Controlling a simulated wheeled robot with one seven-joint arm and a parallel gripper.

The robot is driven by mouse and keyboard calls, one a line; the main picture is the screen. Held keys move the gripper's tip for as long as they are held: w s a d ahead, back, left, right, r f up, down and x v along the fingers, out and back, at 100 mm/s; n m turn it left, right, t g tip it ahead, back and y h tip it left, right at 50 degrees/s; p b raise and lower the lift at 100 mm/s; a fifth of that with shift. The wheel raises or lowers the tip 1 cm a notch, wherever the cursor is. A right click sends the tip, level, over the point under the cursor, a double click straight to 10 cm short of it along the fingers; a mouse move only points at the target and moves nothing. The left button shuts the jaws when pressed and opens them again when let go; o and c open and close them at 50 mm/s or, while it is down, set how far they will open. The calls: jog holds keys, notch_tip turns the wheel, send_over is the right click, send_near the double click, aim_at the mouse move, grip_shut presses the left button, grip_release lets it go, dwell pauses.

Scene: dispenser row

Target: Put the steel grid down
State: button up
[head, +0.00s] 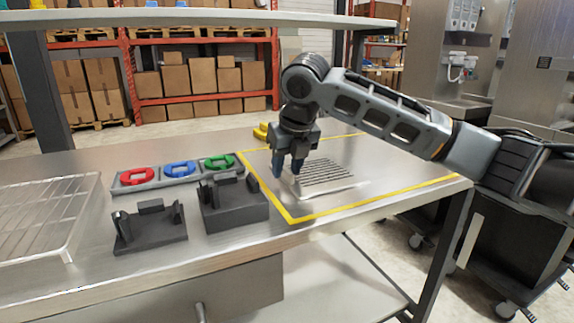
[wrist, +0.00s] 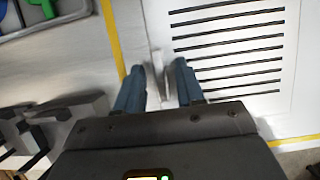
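The steel grid (head: 328,172) is a pale metal plate with a row of dark parallel slots. It appears to lie flat on the bench inside the yellow outline (head: 317,217). In the wrist view the grid (wrist: 225,50) fills the upper right, and a thin upright lip (wrist: 157,72) stands between my fingertips. My gripper (head: 287,170) points down at the grid's left edge. In the wrist view its blue fingers (wrist: 158,82) are apart, with a gap on both sides of the lip.
Left of the outline are two dark holders (head: 233,205) (head: 150,230) and a tray (head: 175,178) with red, blue and green rings. A wire rack (head: 40,220) lies at far left. A yellow object (head: 261,131) sits behind my gripper. The outline's right part is clear.

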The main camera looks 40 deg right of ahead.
jog(key=shift+r, duration=0.1)
jog(key=p+v, duration=0.1)
jog(key=v, duration=1.1)
jog(key=shift+r, duration=0.1)
